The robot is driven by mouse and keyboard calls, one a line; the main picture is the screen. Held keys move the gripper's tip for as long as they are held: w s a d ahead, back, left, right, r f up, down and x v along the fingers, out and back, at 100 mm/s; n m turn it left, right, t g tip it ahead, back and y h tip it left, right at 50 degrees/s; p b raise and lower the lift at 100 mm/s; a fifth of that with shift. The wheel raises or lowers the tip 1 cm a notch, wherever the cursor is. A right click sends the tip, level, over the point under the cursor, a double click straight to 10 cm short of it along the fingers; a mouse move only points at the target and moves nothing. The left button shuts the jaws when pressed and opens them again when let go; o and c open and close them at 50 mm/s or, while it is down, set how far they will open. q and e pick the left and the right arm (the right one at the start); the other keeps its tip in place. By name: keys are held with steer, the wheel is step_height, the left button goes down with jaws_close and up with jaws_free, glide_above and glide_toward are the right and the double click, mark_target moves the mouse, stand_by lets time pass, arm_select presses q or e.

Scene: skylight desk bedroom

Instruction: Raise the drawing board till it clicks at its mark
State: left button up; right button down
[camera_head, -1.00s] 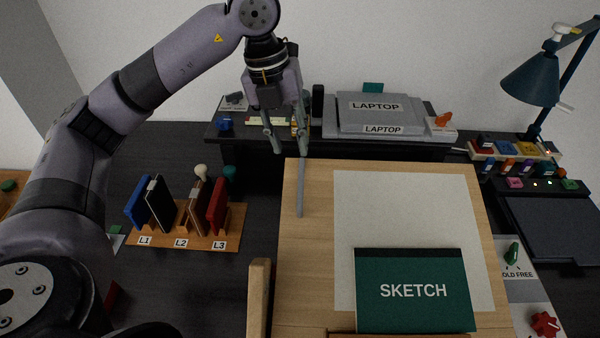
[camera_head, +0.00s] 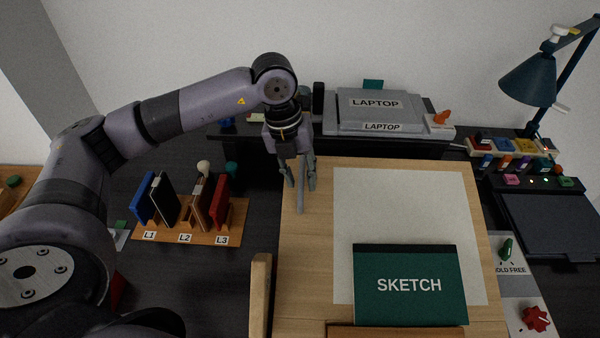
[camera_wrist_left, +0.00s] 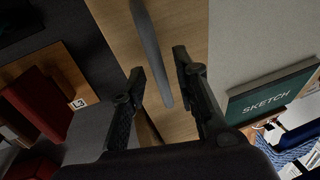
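The wooden drawing board (camera_head: 310,270) lies in the middle of the head view, with a pale sheet and a green SKETCH pad (camera_head: 409,286) on it. A grey bar (camera_head: 301,198) runs along the board's upper left part; it also shows in the left wrist view (camera_wrist_left: 150,45). My left gripper (camera_head: 299,187) is open above this bar, its fingers on either side of it. In the left wrist view the fingers (camera_wrist_left: 160,75) are apart with the bar's end between them; I cannot tell whether they touch it. My right gripper is not in view. No click mark can be made out.
A rack with upright books (camera_head: 190,225) labelled L1 to L3 stands left of the board. A laptop (camera_head: 375,105) sits on the shelf behind. A blue lamp (camera_head: 530,80) and a panel with coloured knobs (camera_head: 510,160) are at right. A wooden post (camera_head: 260,295) stands at the board's left edge.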

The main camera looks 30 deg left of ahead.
arm_select(q)
jaws_close()
stand_by(0.6)
